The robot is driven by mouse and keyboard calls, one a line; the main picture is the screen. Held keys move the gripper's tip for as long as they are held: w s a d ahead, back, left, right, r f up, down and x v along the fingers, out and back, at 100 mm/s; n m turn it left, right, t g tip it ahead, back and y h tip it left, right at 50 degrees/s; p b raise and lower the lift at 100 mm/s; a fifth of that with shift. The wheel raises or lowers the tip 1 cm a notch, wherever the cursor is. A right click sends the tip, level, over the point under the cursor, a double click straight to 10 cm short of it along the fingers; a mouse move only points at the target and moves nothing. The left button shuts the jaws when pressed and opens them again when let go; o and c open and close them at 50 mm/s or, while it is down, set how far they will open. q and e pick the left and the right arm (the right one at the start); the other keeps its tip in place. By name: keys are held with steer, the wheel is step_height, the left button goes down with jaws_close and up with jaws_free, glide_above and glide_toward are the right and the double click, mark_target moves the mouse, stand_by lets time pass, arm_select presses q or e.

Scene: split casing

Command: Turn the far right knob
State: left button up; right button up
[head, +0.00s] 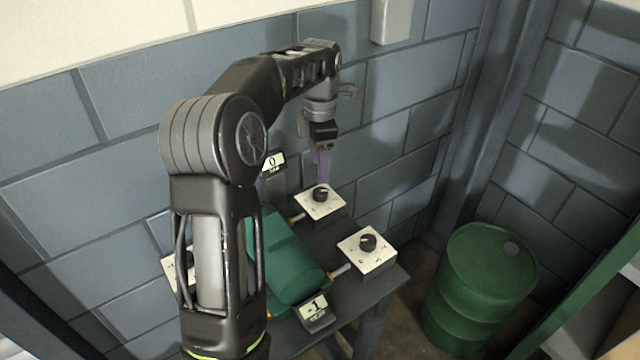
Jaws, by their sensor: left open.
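The far right knob (320,194) is a black dial on a white-topped box at the back of the dark table. My left gripper (322,176) points down with its purple fingers just above and behind this knob. It is open and empty; I cannot tell whether the fingertips touch the knob. A second black knob (367,242) sits on a similar box nearer the front right. Another white-topped knob box (170,268) shows at the left, mostly hidden behind my left arm. My right gripper is not in view.
A green casing (285,262) lies between the knob boxes, partly hidden by my arm. A display reading 0 (273,162) stands behind it, and one reading -1 (314,308) stands in front. A green barrel (480,285) stands right of the table (385,285). A block wall is close behind.

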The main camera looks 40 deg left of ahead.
mark_target(320, 191)
arm_select(q)
steer(key=shift+f+p, duration=0.5)
steer(key=shift+f, duration=3.5)
steer(key=shift+c, duration=0.2)
jaws_close()
